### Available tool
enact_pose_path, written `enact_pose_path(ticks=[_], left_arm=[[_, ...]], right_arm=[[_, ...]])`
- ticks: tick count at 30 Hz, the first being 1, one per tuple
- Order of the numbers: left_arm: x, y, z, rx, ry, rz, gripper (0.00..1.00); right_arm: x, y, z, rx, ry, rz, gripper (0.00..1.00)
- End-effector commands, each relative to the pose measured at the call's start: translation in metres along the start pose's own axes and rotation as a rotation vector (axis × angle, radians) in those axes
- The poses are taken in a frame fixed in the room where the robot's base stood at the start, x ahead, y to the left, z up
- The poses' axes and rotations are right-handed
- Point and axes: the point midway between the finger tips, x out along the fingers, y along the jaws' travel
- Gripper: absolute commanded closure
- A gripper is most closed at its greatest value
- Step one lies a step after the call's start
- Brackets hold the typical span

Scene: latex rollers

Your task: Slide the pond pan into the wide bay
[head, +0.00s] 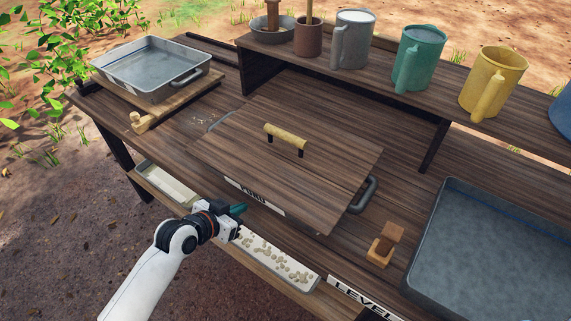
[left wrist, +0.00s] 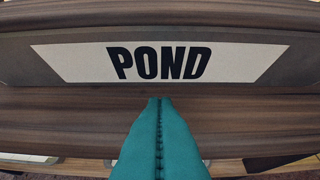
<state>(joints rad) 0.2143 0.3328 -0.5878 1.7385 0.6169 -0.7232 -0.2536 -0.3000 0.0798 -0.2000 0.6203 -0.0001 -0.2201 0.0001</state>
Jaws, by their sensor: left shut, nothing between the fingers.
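A wooden lid (head: 320,165) with a light wooden bar handle (head: 287,134) covers a grey pan in the middle of the bench. I cannot tell which space is the wide bay.
A grey pan (head: 150,68) stands on a board at the back left. A large dark tray (head: 490,270) is at the right, beside a small wooden block (head: 385,245). A trough of pale bits (head: 272,257) runs along the front. Mugs (head: 352,38) stand on the raised shelf.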

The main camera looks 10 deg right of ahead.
Motion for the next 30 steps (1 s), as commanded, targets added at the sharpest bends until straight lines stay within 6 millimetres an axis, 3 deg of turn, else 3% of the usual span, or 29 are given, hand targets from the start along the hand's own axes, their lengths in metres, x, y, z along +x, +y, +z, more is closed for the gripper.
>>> enact_pose_path(ticks=[30], left_arm=[[0.034,0.0,0.023,0.0,-0.004,0.0,1.0]], right_arm=[[0.005,0.0,-0.001,0.0,0.0,0.0,0.52]])
